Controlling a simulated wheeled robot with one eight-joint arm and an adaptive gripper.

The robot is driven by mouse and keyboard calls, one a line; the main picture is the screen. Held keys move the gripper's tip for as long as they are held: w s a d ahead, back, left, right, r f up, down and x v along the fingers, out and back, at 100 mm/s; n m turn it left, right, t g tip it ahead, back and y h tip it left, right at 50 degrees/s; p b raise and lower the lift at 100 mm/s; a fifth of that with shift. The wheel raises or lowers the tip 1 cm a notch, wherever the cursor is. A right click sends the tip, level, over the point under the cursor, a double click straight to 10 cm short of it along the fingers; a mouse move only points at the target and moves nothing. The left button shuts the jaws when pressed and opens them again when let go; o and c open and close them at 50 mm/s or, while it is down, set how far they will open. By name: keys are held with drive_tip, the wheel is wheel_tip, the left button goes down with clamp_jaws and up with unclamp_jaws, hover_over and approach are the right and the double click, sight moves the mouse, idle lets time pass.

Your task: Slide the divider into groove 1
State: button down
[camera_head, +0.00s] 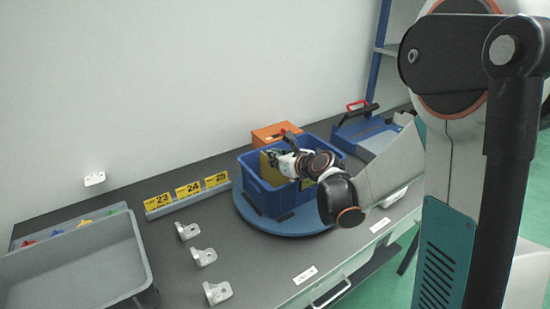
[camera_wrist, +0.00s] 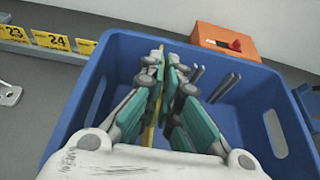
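The blue crate (camera_head: 262,198) stands on a round blue turntable (camera_head: 308,228); its rim also shows in the wrist view (camera_wrist: 65,125). The divider is a thin yellow panel (camera_head: 270,172), seen nearly edge-on as a yellow strip in the wrist view (camera_wrist: 151,115). My gripper (camera_wrist: 162,72) reaches into the crate and is shut on the divider, with finger pads on both sides of it. Dark upright ribs (camera_wrist: 222,87) show at the crate's far wall, right of the divider. The divider's lower edge is hidden, and I cannot tell whether it sits in a groove.
An orange box (camera_head: 272,134) stands behind the crate. A blue and grey case (camera_head: 365,135) is to its right. Yellow number labels (camera_head: 188,190), several light brackets (camera_head: 203,257) and a grey bin (camera_head: 80,270) lie left. Bare table lies between the brackets and turntable.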

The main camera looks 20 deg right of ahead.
drive_tip(key=shift+f+b, duration=0.65)
drive_tip(key=shift+f, duration=0.15)
drive_tip(key=c, duration=1.7)
unclamp_jaws()
drive_tip(key=shift+s, duration=0.1)
drive_tip(key=v, duration=1.2)
drive_tip(key=shift+r, duration=0.1)
